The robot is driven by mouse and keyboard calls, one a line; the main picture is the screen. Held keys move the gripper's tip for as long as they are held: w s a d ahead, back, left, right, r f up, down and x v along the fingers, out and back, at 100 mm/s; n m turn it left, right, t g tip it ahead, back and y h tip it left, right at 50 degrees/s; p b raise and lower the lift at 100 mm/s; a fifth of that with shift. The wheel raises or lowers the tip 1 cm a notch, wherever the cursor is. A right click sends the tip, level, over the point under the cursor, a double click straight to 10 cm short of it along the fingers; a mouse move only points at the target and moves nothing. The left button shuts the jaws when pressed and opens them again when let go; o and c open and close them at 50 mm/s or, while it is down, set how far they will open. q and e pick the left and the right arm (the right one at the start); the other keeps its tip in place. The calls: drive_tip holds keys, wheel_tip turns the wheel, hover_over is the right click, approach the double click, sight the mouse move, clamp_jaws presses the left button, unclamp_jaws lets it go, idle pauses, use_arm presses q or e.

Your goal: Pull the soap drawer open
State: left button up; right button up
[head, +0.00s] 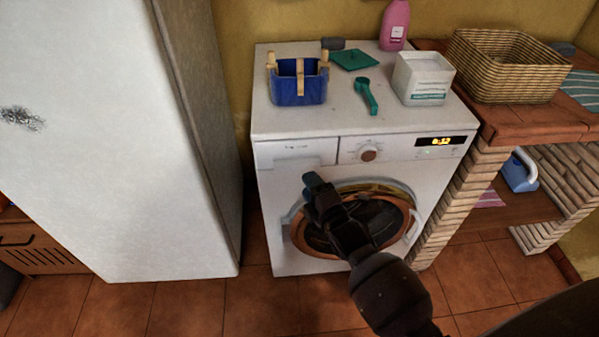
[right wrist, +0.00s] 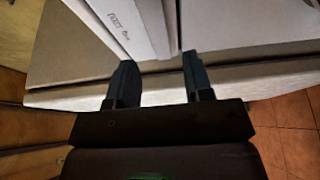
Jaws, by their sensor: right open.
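The white washing machine (head: 270,210) stands against the yellow wall. Its soap drawer (head: 296,151) is the pale panel with small lettering at the upper left of the front, and it looks shut in the head view. The drawer front also shows at the top of the right wrist view (right wrist: 128,22). My right gripper (head: 313,186) is just below the drawer, in front of the machine. In the right wrist view its two fingers (right wrist: 160,80) are apart and empty, pointing at the drawer's lower edge; contact cannot be told. My left gripper is not in view.
A blue basket (head: 298,88), green scoop (head: 366,96), white box (head: 423,78) and pink bottle (head: 395,24) stand on the machine. The round door (head: 296,222) is below my gripper. A white cabinet (head: 120,150) is left; a brick counter (head: 463,185) is right.

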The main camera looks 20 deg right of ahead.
sight(297, 169)
drive_tip(key=shift+w+a+b, duration=0.15)
drive_tip(key=shift+w+b, duration=0.05)
drive_tip(key=shift+w, duration=1.2)
drive_tip(key=shift+w+a+b, duration=0.15)
drive_tip(key=shift+w+b, duration=0.05)
drive_tip(key=shift+w, duration=1.15)
drive_tip(key=shift+c, duration=0.2)
drive_tip(key=shift+s, duration=0.1)
clamp_jaws()
